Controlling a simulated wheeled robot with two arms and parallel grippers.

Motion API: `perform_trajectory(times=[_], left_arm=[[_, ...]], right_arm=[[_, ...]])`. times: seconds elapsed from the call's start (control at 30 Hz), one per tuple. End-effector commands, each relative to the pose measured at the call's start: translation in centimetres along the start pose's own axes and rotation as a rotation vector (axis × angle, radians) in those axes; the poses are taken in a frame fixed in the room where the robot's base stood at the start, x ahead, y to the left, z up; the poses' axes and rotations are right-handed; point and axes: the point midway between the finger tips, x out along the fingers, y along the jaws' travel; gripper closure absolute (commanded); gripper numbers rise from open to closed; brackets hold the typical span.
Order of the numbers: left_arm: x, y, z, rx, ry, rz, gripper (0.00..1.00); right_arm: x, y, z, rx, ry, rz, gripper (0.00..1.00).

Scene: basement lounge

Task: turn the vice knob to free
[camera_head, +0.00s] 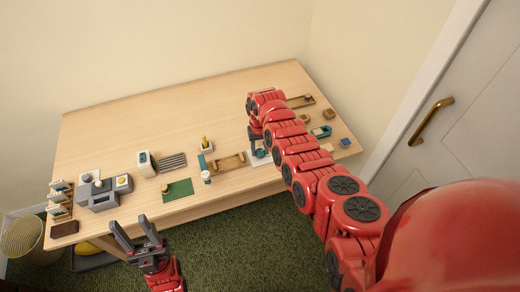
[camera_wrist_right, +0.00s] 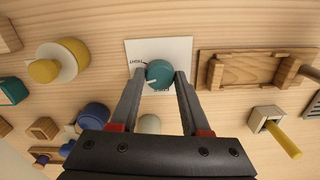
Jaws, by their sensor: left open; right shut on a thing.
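The teal vice knob (camera_wrist_right: 160,74) stands on a white square card (camera_wrist_right: 180,48) with dark lettering on it. A pale pointer line on the knob points to the left and slightly down in the right wrist view. My right gripper (camera_wrist_right: 161,77) has one finger on each side of the knob and is shut on it. In the head view the knob (camera_head: 260,153) shows small below my right arm. My left gripper (camera_head: 137,233) is open and empty, off the table's front edge at the lower left.
A wooden holder (camera_wrist_right: 250,69) lies right of the card. A yellow round piece (camera_wrist_right: 62,62) and a blue cylinder (camera_wrist_right: 93,117) are to its left. The table (camera_head: 110,125) holds a grey block (camera_head: 103,193) and a green mat (camera_head: 177,190). The table's back left is bare.

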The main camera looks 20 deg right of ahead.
Motion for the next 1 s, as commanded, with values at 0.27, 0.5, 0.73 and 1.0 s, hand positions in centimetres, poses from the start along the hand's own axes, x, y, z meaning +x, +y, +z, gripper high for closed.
perform_trajectory(times=[0.27,0.5,0.73,1.0], left_arm=[[-0.04,0.0,0.01,0.0,0.0,0.0,0.5],[0.06,0.0,-0.01,0.0,0.0,0.0,0.5],[0.2,-0.01,-0.03,0.0,0.0,0.0,0.5],[0.01,0.0,0.0,0.0,0.0,0.0,0.5]], right_arm=[[-0.06,0.04,-0.08,-0.259,0.002,0.0,1.0],[-0.09,0.02,-0.08,-0.488,0.002,0.001,1.0],[-0.06,0.11,-0.09,-0.705,0.002,0.002,1.0],[-0.01,0.16,-0.05,-0.957,0.0,0.002,1.0]])
